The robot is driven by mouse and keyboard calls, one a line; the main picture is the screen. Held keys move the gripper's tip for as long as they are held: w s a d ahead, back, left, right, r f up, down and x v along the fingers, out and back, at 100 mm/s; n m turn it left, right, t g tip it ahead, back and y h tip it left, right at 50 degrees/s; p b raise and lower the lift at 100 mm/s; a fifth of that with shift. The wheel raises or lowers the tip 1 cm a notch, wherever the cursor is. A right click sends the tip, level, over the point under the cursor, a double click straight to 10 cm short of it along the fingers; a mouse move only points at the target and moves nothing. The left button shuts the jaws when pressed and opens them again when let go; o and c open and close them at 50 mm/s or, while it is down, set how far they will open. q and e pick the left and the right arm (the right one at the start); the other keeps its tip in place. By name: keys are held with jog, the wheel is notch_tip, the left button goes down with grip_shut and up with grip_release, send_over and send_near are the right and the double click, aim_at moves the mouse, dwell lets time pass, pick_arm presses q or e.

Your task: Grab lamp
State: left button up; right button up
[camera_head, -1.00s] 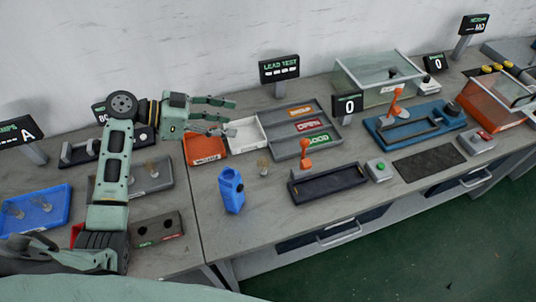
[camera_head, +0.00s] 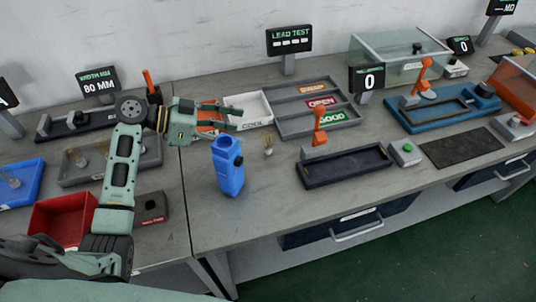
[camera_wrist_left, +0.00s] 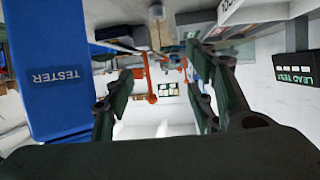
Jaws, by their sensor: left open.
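A small pale brownish lamp (camera_head: 268,147) stands on the bench, just right of the blue tester (camera_head: 228,170). My left gripper (camera_head: 231,117) is open and empty, with its fingers pointing right. In the head view it shows up and left of the lamp, above the tester, in front of the orange bin and white tray. In the left wrist view its two fingers (camera_wrist_left: 170,108) are spread apart, with the tester (camera_wrist_left: 60,80) at the left. I cannot make out the lamp clearly in that view. My right gripper is not in view.
The white tray (camera_head: 236,106) and a grey sorting tray (camera_head: 290,127) stand behind the lamp. A dark tray (camera_head: 345,176) with an orange lever (camera_head: 319,118) stands to its right. The LEAD TEST sign (camera_head: 290,40) is at the back. The bench front is clear.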

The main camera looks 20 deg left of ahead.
aim_at(268, 142)
pick_arm(q)
notch_tip(268, 142, down, 2)
jog(key=shift+f+b, duration=0.1)
jog(key=shift+b, duration=0.4)
jog(key=shift+w+d+f, duration=0.1)
jog(key=shift+w+d, duration=0.1)
jog(key=shift+d, duration=0.1)
jog(key=p+x, duration=0.1)
jog(key=x, duration=0.5)
jog(key=shift+w+d+p, duration=0.1)
jog(key=shift+d+p, duration=0.1)
jog(key=shift+p, duration=0.1)
jog(key=shift+w+d+f, duration=0.15)
jog(key=shift+d+f, duration=0.05)
jog(key=shift+d, duration=0.1)
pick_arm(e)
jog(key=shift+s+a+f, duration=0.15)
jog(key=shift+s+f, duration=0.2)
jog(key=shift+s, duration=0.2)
pick_arm(q)
jog(key=shift+c, duration=0.2)
jog(key=shift+a, duration=0.1)
jog(key=c, duration=1)
jog(key=shift+r, duration=0.1)
